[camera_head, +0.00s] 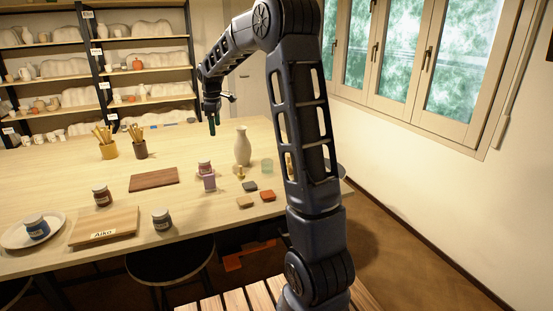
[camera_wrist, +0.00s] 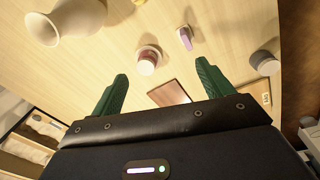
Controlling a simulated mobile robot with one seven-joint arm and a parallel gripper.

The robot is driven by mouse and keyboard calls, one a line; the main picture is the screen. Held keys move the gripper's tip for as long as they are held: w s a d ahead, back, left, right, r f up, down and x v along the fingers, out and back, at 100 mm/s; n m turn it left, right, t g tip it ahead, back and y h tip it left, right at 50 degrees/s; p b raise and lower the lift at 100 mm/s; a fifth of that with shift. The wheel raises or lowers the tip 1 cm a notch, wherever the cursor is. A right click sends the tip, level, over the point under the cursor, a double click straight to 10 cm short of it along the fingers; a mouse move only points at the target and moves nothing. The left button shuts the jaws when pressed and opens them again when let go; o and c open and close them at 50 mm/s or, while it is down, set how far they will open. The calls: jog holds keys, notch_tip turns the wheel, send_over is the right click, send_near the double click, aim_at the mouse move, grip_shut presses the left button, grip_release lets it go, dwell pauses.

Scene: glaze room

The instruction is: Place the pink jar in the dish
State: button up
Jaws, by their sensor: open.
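A small jar with a pinkish body and reddish lid (camera_head: 205,167) stands near the table's middle, left of a cream vase. It appears to be the pink jar; it also shows in the wrist view (camera_wrist: 147,63), beyond my fingers. My gripper (camera_head: 212,124), with green fingers, is above the table's far part, behind and apart from the pink jar. In the wrist view the fingers (camera_wrist: 160,92) are spread with nothing between them.
Dark red (camera_head: 102,196) and dark grey (camera_head: 161,219) jars flank a wooden board (camera_head: 105,224). Brush pots (camera_head: 108,150) stand behind.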

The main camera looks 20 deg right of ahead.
jog(key=s+d+r+m+t, duration=0.1)
jog(key=s+d+r+m, duration=0.1)
jog(key=s, duration=0.5)
jog(key=s+d+r+m, duration=0.3)
jog(key=s, duration=0.4)
jog(key=s+d+r+m+t, duration=0.1)
jog(key=s+d+r+m, duration=0.1)
jog(key=s, duration=0.5)
jog(key=s+d+f+m, duration=0.2)
jog(key=s+m, duration=0.1)
jog(key=s, duration=0.7)
jog(key=s+d+f+m+t, duration=0.1)
jog(key=s+d+f+m, duration=0.1)
jog(key=s, duration=0.8)
jog(key=shift+s+f+m, duration=0.4)
jog(key=shift+f+m, duration=0.35)
jog(key=shift+m, duration=0.15)
